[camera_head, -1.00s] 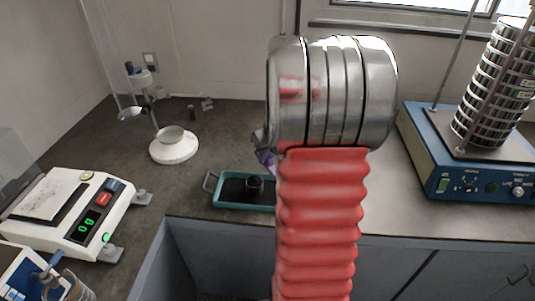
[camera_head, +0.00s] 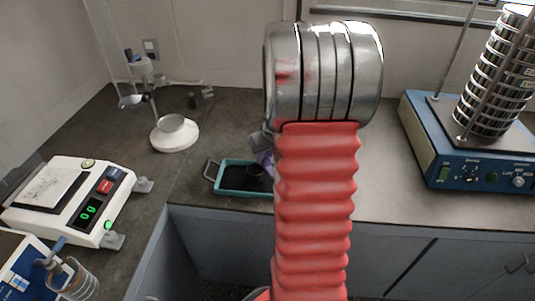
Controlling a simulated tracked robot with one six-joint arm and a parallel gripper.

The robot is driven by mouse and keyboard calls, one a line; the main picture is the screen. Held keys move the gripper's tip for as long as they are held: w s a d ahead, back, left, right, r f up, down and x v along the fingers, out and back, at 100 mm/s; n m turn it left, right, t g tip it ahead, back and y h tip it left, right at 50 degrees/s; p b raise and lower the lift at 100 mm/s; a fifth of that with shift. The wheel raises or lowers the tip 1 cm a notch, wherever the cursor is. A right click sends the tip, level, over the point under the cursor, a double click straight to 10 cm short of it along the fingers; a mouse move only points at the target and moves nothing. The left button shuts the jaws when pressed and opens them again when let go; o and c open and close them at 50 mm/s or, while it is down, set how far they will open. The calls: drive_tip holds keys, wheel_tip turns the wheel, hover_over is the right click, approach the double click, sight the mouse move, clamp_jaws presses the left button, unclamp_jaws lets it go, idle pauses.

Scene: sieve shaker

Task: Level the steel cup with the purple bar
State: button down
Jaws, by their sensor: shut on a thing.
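A small dark grey cup (camera_head: 254,171), likely the steel cup, stands upright in a teal tray (camera_head: 230,192) left of my arm. My gripper (camera_head: 262,145) is mostly hidden behind my arm; only a grey part shows. It is shut on the purple bar (camera_head: 264,159), of which a short piece shows just above and right of the cup's rim. I cannot tell whether the bar touches the cup. What fills the cup is too small to make out.
A white round stand with a bowl (camera_head: 172,124) is behind left of the tray. A balance (camera_head: 60,205) stands at left and a blue sieve shaker (camera_head: 470,160) at right. Bench between tray and balance is clear. The bench front edge is near the tray.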

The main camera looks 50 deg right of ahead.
drive_tip(key=shift+w+a, duration=0.45)
drive_tip(key=shift+a, duration=0.9)
drive_tip(key=shift+w+a, duration=0.4)
drive_tip(key=shift+a, duration=1)
drive_tip(key=shift+w+a, duration=0.45)
drive_tip(key=shift+a, duration=0.9)
drive_tip(key=shift+r, duration=3)
drive_tip(key=shift+a, duration=0.1)
